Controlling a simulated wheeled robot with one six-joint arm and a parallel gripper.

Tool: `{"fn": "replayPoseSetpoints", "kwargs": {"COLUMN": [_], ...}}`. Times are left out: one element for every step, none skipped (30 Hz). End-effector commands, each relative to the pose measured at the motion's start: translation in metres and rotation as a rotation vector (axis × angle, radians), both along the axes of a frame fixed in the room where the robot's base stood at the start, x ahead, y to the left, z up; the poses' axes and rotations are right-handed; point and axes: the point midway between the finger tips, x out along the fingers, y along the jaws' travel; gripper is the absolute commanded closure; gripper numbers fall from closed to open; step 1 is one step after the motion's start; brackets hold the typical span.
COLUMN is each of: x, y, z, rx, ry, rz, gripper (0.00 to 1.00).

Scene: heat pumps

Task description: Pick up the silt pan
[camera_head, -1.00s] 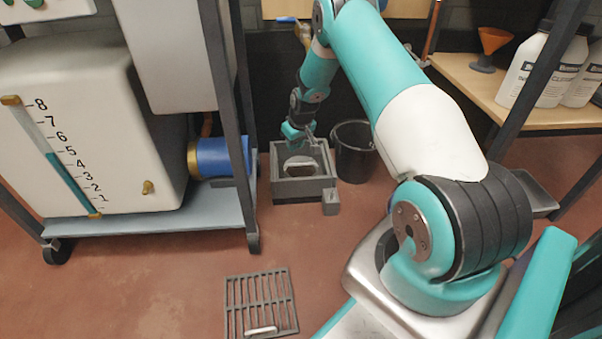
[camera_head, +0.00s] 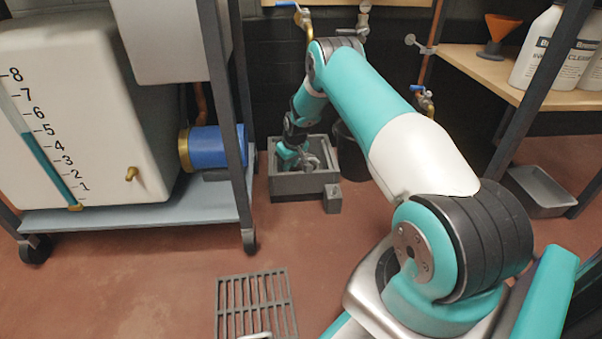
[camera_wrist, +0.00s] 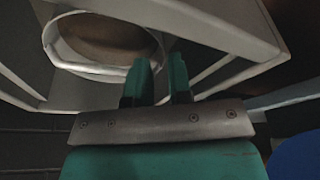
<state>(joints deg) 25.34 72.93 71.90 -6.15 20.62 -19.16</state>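The silt pan (camera_wrist: 105,40) is round with a pale rim and brown contents, inside a grey open-topped box (camera_head: 305,187). In the wrist view it lies at upper left, close to my gripper's fingertips (camera_wrist: 162,72). My gripper, teal with a metal plate, has its two fingers apart with a gap between them. The left finger overlaps the pan's rim in the picture; I cannot tell if it touches. In the head view my gripper (camera_head: 303,160) is down inside the box and hides most of the pan.
The box walls stand close around my gripper. A black bucket (camera_head: 350,158) is right of the box, and a small grey block (camera_head: 332,199) is at its front corner. A slatted grate (camera_head: 256,303) lies on the floor. A wheeled tank rack (camera_head: 130,217) stands left.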

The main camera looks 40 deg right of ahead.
Motion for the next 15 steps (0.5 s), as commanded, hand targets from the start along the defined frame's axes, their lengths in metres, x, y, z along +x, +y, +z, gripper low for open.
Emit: {"fn": "replayPoseSetpoints", "kwargs": {"x": [0.002, 0.003, 0.004, 0.005, 0.006, 0.008, 0.008, 0.009, 0.010, 0.011, 0.011, 0.011, 0.011, 0.011, 0.011], "y": [0.000, 0.000, -0.001, -0.001, -0.001, -0.001, -0.001, -0.001, -0.001, -0.001, -0.001, -0.001, -0.001, -0.001, -0.001], "z": [-0.014, -0.017, -0.022, -0.026, -0.030, -0.036, -0.038, -0.040, -0.042, -0.042, -0.041, -0.040, -0.040, -0.039, -0.039], "rx": [0.000, 0.000, 0.000, 0.000, 0.000, 0.001, 0.001, 0.001, 0.000, 0.000, 0.000, 0.000, 0.000, 0.000, 0.000], "ry": [0.000, 0.000, -0.001, -0.001, 0.000, 0.001, 0.001, 0.000, 0.000, -0.001, -0.001, -0.001, 0.000, 0.000, 0.000], "rz": [0.000, 0.000, 0.001, 0.001, 0.001, 0.001, 0.001, 0.001, 0.001, 0.001, 0.001, 0.000, 0.000, 0.000, 0.000], "gripper": [0.81, 0.81, 0.81, 0.81, 0.81, 0.81, 0.81, 0.81, 0.81, 0.81, 0.81, 0.81, 0.81, 0.81, 0.81]}}
